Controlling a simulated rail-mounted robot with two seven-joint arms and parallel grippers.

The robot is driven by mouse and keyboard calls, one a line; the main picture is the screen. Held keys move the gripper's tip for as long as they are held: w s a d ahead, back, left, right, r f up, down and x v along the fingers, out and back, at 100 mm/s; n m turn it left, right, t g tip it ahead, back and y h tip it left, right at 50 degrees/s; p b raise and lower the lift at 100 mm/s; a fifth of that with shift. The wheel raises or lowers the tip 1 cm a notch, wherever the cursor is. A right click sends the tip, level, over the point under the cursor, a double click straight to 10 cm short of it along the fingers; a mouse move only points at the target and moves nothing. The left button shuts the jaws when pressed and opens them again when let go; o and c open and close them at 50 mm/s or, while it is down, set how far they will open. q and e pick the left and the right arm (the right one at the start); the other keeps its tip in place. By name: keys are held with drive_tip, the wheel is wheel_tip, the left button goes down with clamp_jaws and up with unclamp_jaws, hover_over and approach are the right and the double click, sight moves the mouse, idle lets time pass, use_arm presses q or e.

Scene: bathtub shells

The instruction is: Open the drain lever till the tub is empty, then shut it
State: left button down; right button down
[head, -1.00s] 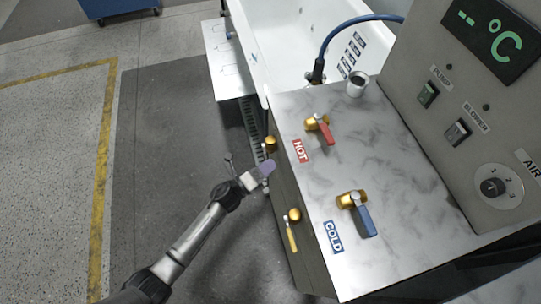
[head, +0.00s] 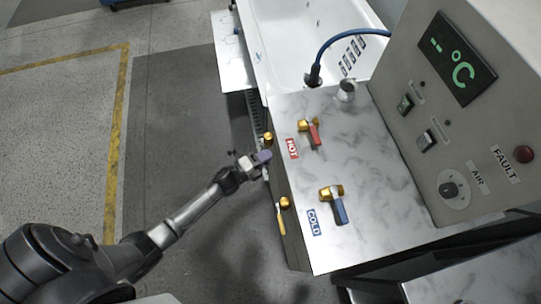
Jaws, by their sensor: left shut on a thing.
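My left gripper (head: 263,158), with purple-grey fingertips, is at the side face of the marble-topped stand, just below the upper brass valve (head: 268,138). It is shut on that valve's lever, which the fingers mostly hide; its exact angle cannot be told. A second brass valve (head: 284,203) lower on the same face has a yellow lever (head: 281,222) hanging down, apart from the gripper. The white tub (head: 275,55) is at the top, only partly in view; I cannot make out a water level in it. My right gripper is not in view.
The marble top (head: 330,165) carries a red HOT lever (head: 314,133) and a blue COLD lever (head: 339,210). The floor at left is clear.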

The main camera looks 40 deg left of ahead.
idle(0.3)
use_arm(q)
drive_tip(key=c, duration=1)
unclamp_jaws()
drive_tip(key=v, duration=1.3)
drive_tip(key=shift+s+r+p, duration=0.15)
drive_tip(key=shift+s+p, duration=0.25)
drive_tip(key=shift+n, duration=0.3)
